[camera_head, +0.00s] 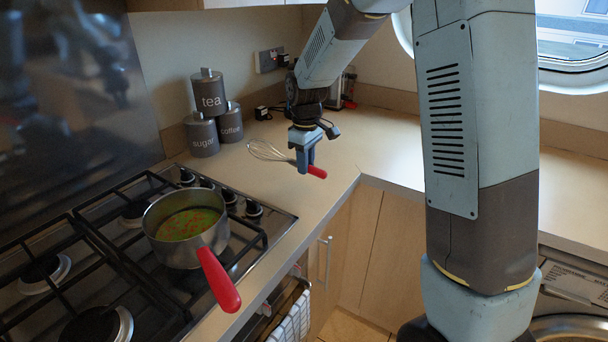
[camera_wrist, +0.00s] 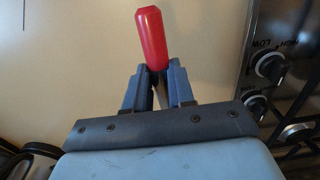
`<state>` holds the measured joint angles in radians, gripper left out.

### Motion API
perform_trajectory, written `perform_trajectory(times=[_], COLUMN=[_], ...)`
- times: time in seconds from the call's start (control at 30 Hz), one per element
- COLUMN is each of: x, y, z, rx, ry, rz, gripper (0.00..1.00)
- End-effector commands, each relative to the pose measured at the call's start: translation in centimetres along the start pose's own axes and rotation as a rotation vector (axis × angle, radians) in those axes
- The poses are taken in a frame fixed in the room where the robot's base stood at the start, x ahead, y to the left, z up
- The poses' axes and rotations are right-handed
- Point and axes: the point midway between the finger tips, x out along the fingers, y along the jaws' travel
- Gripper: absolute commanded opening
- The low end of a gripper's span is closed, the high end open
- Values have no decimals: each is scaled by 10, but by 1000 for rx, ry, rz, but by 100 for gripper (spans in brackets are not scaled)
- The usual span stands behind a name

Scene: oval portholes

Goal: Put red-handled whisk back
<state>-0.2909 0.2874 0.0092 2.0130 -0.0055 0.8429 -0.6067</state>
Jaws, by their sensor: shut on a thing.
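The red-handled whisk (camera_head: 269,152) is in my gripper (camera_head: 306,168) in the head view. Its wire loops point left and its red handle end sticks out to the right of the fingers. The whisk appears to be held above the wooden counter (camera_head: 350,133), near its front edge. In the wrist view, my gripper (camera_wrist: 155,80) is shut on the whisk's shaft, and the red handle (camera_wrist: 151,38) points to the top of the picture. The wire loops are hidden in the wrist view.
A pot of soup (camera_head: 186,230) with a red handle (camera_head: 217,280) stands on the gas hob (camera_head: 90,285). Tea, sugar and coffee canisters (camera_head: 209,98) stand at the back. A wall socket (camera_head: 270,60) is behind the counter. The counter around the whisk is mostly clear.

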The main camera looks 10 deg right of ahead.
Motion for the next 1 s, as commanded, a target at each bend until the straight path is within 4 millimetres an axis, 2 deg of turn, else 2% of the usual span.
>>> perform_trajectory(times=[0.1, 0.37, 0.6, 0.87, 0.9, 1.0], x=[11, 22, 50, 51, 52, 51], y=[7, 14, 14, 14, 14, 14], z=[-5, -11, -10, -10, -10, -10], rx=[0, 1, 0, 1, 0, 1], ry=[-2, 0, -1, 0, 0, 0], rz=[-1, 0, -1, 0, 0, 0], gripper=[0, 0, 0, 0, 25, 35])
